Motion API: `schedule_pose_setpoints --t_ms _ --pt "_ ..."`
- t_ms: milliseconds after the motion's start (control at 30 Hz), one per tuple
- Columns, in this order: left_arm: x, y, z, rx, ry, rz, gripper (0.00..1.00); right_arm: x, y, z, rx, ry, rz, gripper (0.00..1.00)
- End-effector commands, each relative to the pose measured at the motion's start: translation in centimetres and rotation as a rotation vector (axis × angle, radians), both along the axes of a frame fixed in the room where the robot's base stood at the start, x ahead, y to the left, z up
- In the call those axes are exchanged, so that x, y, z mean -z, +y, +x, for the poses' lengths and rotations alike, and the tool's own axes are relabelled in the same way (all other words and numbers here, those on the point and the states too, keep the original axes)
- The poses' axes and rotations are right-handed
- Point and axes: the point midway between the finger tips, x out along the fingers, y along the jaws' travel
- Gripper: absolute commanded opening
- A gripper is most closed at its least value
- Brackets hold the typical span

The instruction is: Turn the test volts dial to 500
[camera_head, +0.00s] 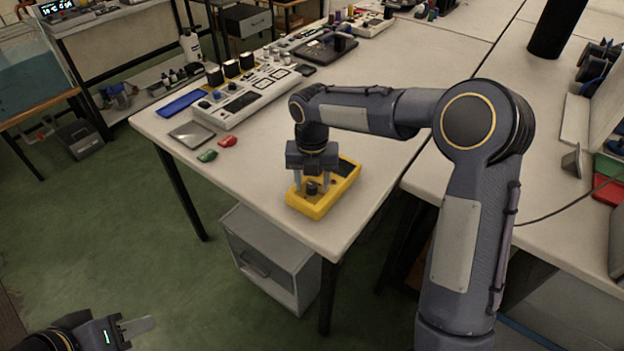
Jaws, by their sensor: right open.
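A yellow tester (318,207) lies on the white table near its front corner. It has a dark face and a dark round dial (311,188) toward its near end. My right gripper (311,183) points down over the tester, open, with one finger on each side of the dial. I cannot tell whether the fingers touch the dial. The dial's markings are too small to read, and the gripper hides part of the tester's face. My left gripper (137,326) is at the bottom left, over the floor and away from the table; its finger opening is unclear.
A red clip (228,141) and a green clip (207,156) lie on the table (262,185), left of the tester. A grey control panel (250,92) and a blue pad (181,104) are behind them. A drawer cabinet (262,258) stands under the table. The tabletop behind the tester is clear.

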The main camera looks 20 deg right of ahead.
Motion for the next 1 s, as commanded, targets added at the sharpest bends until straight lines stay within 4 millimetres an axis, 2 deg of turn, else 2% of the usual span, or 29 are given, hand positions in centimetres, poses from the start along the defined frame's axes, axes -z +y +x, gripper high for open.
schedule_pose_setpoints --t_ms 67,400,767,1000 --pt "0.0 0.0 0.0 0.000 0.000 0.000 0.36 0.0 0.0 0.0 0.000 0.000 0.000 0.47" --pt "0.0 0.0 0.0 0.000 0.000 0.000 0.36 -0.1 0.0 0.0 0.000 0.000 0.000 0.02" --pt "-0.4 0.0 0.0 0.000 0.000 0.000 0.36 -0.2 0.0 0.0 0.058 0.001 -0.001 0.02" --pt "-1.1 0.0 0.0 0.000 0.000 0.000 0.36 -0.3 0.0 0.0 0.218 0.000 0.000 0.02"
